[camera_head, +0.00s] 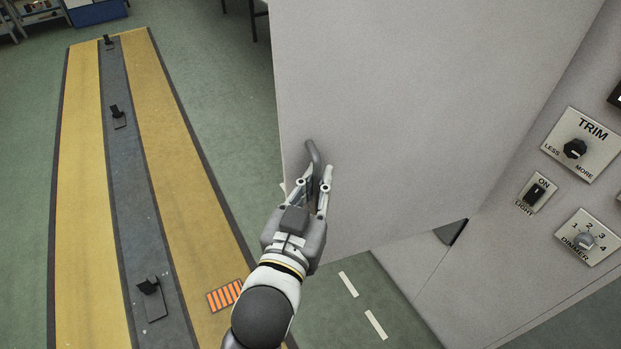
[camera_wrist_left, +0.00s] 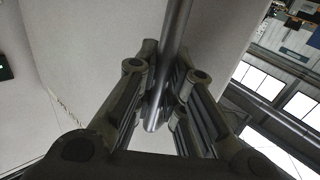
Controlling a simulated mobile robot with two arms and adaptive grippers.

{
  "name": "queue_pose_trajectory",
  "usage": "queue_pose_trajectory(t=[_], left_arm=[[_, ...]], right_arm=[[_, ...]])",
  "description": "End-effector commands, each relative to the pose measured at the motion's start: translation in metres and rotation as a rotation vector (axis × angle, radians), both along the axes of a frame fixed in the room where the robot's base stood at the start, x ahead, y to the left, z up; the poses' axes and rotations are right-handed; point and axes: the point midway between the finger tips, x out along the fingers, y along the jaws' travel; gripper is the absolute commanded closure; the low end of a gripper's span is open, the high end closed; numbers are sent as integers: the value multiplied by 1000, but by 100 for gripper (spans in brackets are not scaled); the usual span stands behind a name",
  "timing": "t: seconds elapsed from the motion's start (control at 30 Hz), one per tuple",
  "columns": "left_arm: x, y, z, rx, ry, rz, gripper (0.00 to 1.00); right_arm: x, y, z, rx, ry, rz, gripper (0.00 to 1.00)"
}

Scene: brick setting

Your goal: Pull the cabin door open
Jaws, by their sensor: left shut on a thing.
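The cabin door (camera_head: 400,90) is a large light grey panel in the upper middle of the head view. It stands out at an angle from the grey wall with the controls. A dark grey bar handle (camera_head: 313,152) sits near its left edge. My left gripper (camera_head: 318,188) is shut on the handle, and its fingers hide the handle's lower part. In the left wrist view the handle (camera_wrist_left: 174,50) runs down between the fingers of the gripper (camera_wrist_left: 162,95), with the door (camera_wrist_left: 90,40) behind it. My right gripper is in neither view.
The wall at right carries a TRIM knob (camera_head: 575,148), a light switch (camera_head: 535,193) and a dimmer knob (camera_head: 584,241). A yellow and grey floor strip (camera_head: 130,180) with several small black posts lies at left. Green floor beside the door's left edge is clear.

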Motion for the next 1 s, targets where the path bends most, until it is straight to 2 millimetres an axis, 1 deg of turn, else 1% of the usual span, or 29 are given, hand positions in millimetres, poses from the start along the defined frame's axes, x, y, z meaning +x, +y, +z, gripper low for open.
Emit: queue_pose_trajectory(t=[0.27,0.3,0.47,0.8,0.93,1.0], left_arm=[[0,1,0,8,-1,4,100],[0,1,-1,8,-1,4,86],[0,1,-1,5,0,2,66],[1,1,0,2,0,3,66],[5,8,0,3,-2,13,66],[8,15,0,4,-2,24,66]], right_arm=[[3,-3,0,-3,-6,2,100],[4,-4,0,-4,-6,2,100],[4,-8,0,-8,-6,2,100],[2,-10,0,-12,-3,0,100],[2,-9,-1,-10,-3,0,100],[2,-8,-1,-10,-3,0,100]])
